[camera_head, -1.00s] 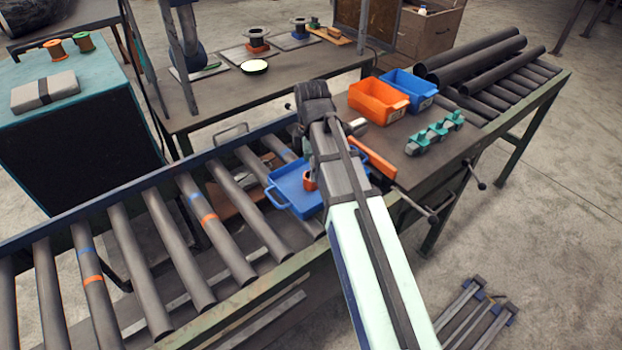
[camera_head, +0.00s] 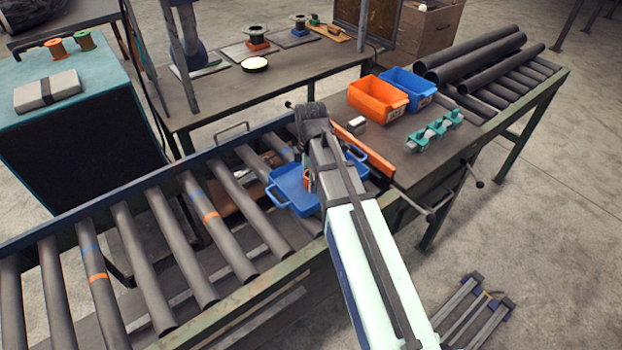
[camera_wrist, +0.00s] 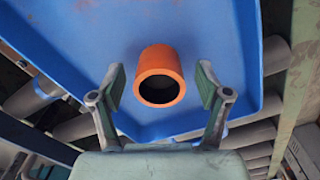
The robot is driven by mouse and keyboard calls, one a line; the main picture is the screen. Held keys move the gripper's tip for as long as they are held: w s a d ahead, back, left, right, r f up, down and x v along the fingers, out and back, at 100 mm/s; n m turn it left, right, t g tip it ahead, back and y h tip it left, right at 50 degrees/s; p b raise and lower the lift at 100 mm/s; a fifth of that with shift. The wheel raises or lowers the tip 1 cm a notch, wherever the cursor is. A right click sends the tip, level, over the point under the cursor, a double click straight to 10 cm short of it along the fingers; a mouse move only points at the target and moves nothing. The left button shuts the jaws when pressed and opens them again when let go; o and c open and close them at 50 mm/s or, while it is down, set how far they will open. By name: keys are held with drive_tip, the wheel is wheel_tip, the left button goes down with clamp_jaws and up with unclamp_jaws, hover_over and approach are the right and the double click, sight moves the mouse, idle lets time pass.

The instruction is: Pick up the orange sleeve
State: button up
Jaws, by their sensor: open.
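The orange sleeve (camera_wrist: 159,77) is a short hollow cylinder in the blue tray (camera_wrist: 213,55), its open end facing the wrist camera. My gripper (camera_wrist: 161,87) is open, with one finger on each side of the sleeve and a visible gap to it on both sides. I cannot tell how far above the tray the fingertips are. In the head view the blue tray (camera_head: 287,186) sits at the end of the roller conveyor, and my arm covers the sleeve and the fingers.
An orange bar (camera_head: 364,149) lies on the bench edge right of the tray. Orange (camera_head: 377,97) and blue (camera_head: 410,84) bins and a fixture with teal blocks (camera_head: 434,130) stand farther right. Conveyor rollers (camera_head: 215,222) run to the left.

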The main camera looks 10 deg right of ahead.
clamp_jaws()
drive_tip(key=shift+r, duration=0.2)
